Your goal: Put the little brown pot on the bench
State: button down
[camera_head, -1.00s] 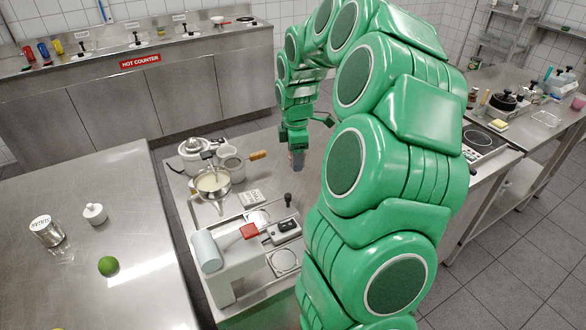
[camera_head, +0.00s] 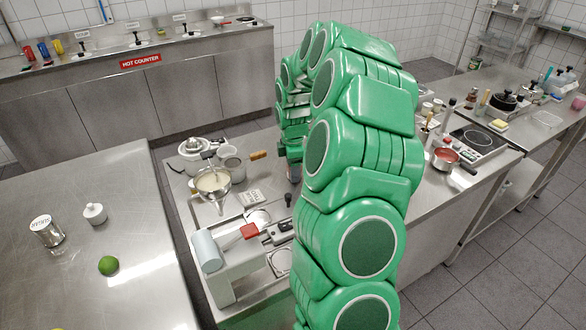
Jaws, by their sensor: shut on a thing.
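My gripper (camera_head: 291,152) is over the middle steel table, partly hidden behind my green arm. It is shut on a small greyish thing (camera_head: 294,173), of which only a sliver shows, so I cannot tell whether it is the little brown pot. I cannot make out a little brown pot for certain elsewhere. A steel bench (camera_head: 90,275) stands at the left; whether it is the task's bench I cannot tell. On it are a small white lidded pot (camera_head: 95,213), a green lime (camera_head: 109,265) and a labelled jar (camera_head: 46,231).
The middle table holds a citrus press (camera_head: 194,152), a pan (camera_head: 213,183) and a slicer-like machine (camera_head: 225,260). At the right are a red-filled saucepan (camera_head: 446,158) and a hob (camera_head: 478,140). The hot counter (camera_head: 140,85) runs along the back. The left bench has much bare surface.

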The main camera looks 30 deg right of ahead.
jog(key=shift+f, duration=0.3)
jog(key=shift+c, duration=1.7)
grip_release()
jog(key=shift+r, duration=0.15)
notch_tip(320, 180, up, 11)
jog(key=shift+s, duration=0.1)
jog(key=shift+s+a+r, duration=0.1)
jog(key=shift+a+r, duration=0.05)
jog(key=shift+r, duration=0.45)
